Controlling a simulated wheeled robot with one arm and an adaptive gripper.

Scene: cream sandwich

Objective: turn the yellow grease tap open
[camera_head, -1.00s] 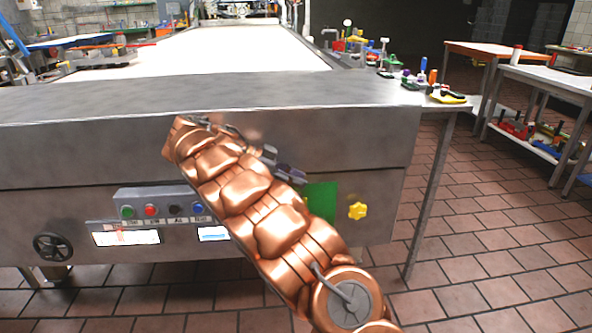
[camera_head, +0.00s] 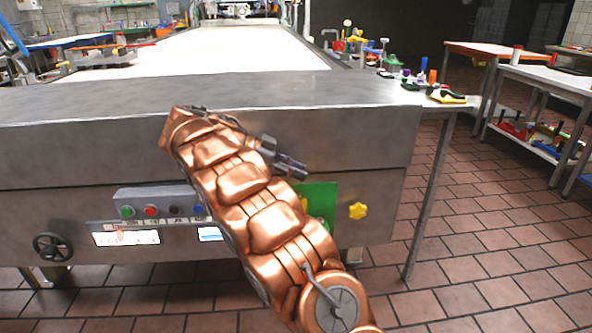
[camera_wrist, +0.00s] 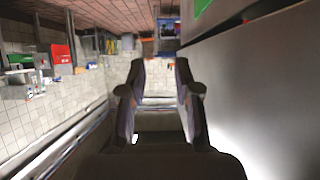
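The yellow grease tap (camera_head: 357,211) is a star-shaped knob on the front face of the steel machine (camera_head: 60,160), at its right end. It stands just right of a green panel (camera_head: 326,196). My gripper (camera_head: 300,170) is in front of the machine face, up and left of the tap and apart from it. In the wrist view, the two fingers of my gripper (camera_wrist: 161,78) are spread with an empty gap between them. The tap does not show in the wrist view, where only a corner of green (camera_wrist: 202,6) appears at the top.
A row of coloured buttons (camera_head: 150,210) and a black handwheel (camera_head: 53,246) are on the machine's left front. My copper arm covers part of the front and the green panel. Tiled floor (camera_head: 480,220) is clear at right, before a side table (camera_head: 545,80).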

